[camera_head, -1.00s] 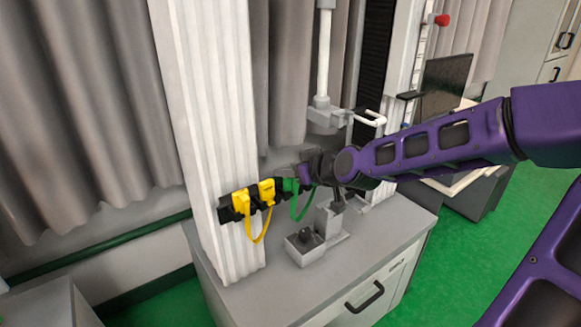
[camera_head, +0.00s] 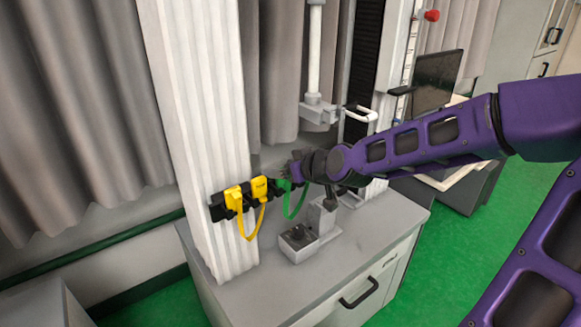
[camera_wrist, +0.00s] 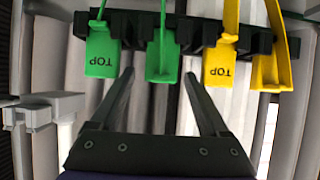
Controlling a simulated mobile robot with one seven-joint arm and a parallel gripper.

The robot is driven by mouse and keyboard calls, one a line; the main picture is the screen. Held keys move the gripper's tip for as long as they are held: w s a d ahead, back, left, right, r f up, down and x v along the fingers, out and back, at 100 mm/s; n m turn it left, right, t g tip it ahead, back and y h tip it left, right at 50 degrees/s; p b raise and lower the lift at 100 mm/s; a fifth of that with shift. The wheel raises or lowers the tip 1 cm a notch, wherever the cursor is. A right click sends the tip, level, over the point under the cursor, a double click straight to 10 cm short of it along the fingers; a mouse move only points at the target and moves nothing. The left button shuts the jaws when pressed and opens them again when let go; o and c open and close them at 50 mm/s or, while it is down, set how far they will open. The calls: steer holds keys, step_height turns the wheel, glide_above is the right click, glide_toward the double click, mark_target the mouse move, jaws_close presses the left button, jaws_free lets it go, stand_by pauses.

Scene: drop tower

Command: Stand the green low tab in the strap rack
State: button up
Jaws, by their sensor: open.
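The black strap rack (camera_head: 217,209) runs across the white ribbed column; it also shows in the wrist view (camera_wrist: 196,33). In the wrist view, the unmarked green tab (camera_wrist: 163,62), apparently the low one, is at the rack with its strap rising behind it. A second green tab (camera_wrist: 102,57) marked TOP is at the rack to its left. My gripper (camera_wrist: 158,78) is open, with one finger on each side of the unmarked tab and apart from it. In the head view my gripper (camera_head: 292,170) partly hides the green tabs, and a green strap (camera_head: 293,208) hangs below.
A yellow tab marked TOP (camera_wrist: 220,62) and another yellow tab (camera_wrist: 272,70) are on the rack beside the green ones. A grey fixture (camera_head: 299,243) stands on the cabinet top (camera_head: 255,290) below. A grey bracket on a white rod (camera_head: 318,112) hangs above right.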

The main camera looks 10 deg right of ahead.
steer(key=p+v, duration=0.5)
steer(key=v, duration=1.2)
steer(key=shift+s, duration=0.2)
